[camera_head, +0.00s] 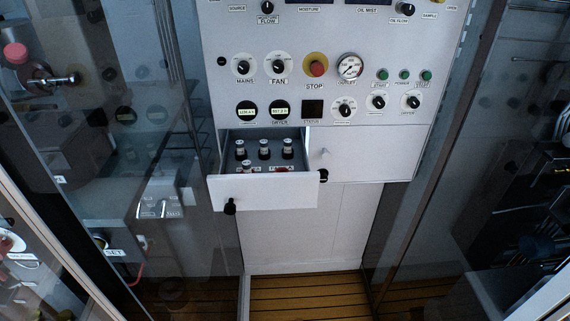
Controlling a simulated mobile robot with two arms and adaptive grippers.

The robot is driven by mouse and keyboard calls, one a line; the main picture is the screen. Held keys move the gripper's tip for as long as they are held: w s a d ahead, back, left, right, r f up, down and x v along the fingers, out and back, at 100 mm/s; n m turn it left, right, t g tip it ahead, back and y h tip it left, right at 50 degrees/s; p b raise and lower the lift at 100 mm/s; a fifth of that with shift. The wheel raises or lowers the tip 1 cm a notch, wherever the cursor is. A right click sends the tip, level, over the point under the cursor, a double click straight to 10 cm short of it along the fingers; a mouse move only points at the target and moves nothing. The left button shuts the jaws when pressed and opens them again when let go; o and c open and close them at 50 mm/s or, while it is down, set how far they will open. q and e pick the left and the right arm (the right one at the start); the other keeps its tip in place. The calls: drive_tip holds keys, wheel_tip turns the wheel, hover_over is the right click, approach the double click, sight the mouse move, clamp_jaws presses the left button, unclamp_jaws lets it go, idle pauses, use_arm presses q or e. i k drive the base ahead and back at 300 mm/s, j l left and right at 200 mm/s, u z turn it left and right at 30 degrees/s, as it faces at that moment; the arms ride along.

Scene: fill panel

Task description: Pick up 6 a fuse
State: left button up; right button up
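Several small fuses stand upright in an open drawer (262,194) below the control panel. Each has a pale top and a dark body. Three stand in a back row: a left fuse (240,150), a middle fuse (264,149) and a right fuse (288,148). Another fuse (246,166) stands nearer the drawer front, partly hidden by the front wall. A small red item (282,169) lies near a label at the front right, also partly hidden. Neither of my grippers shows clearly in the head view.
The control panel (330,100) carries knobs, a red stop button (317,68), a gauge (350,67) and green buttons. Glass panels flank both sides. The slatted wooden floor (305,297) below is clear.

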sight(240, 144)
drive_tip(key=i+l+u, duration=0.5)
drive_tip(key=i+l, duration=0.3)
drive_tip(key=l, duration=0.15)
